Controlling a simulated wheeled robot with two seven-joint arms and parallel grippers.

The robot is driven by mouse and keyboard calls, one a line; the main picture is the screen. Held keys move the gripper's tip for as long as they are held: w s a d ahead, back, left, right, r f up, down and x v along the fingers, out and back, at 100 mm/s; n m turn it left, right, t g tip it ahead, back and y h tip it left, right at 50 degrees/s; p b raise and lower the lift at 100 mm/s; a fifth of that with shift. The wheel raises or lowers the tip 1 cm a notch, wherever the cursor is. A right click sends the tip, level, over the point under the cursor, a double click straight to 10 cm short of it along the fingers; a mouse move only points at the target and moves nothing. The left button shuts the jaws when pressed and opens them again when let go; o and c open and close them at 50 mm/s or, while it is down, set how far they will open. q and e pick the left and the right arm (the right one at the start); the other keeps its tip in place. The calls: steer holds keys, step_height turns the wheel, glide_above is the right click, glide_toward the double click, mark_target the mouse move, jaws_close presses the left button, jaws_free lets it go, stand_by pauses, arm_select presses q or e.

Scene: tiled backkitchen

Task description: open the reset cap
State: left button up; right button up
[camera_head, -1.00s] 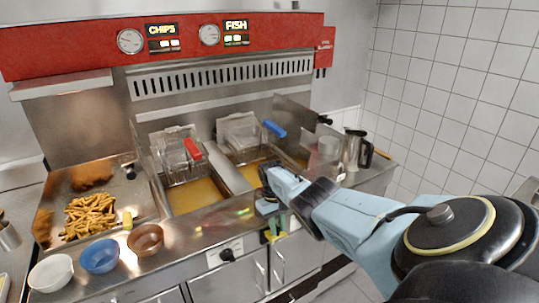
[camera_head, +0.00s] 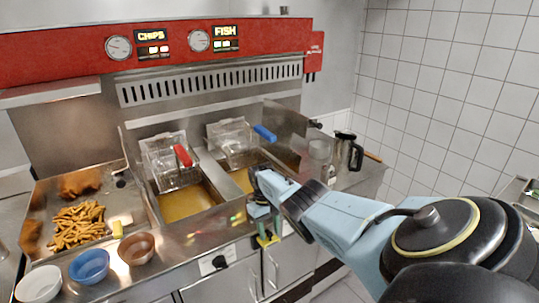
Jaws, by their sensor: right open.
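I cannot make out a reset cap for certain in the head view. I see no contact between the gripper and the knob. My left gripper is out of view.
Two fryer baskets, one with a red handle (camera_head: 183,156) and one with a blue handle (camera_head: 265,133), sit over the oil. Fries (camera_head: 77,226) and white, blue (camera_head: 89,266) and brown bowls are at left. A steel jug (camera_head: 345,153) stands at right.

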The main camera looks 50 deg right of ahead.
steer(key=p+v, duration=0.1)
steer(key=v, duration=1.1)
steer(key=shift+r+p, duration=0.25)
steer(key=shift+p, duration=0.15)
steer(key=shift+d, duration=0.1)
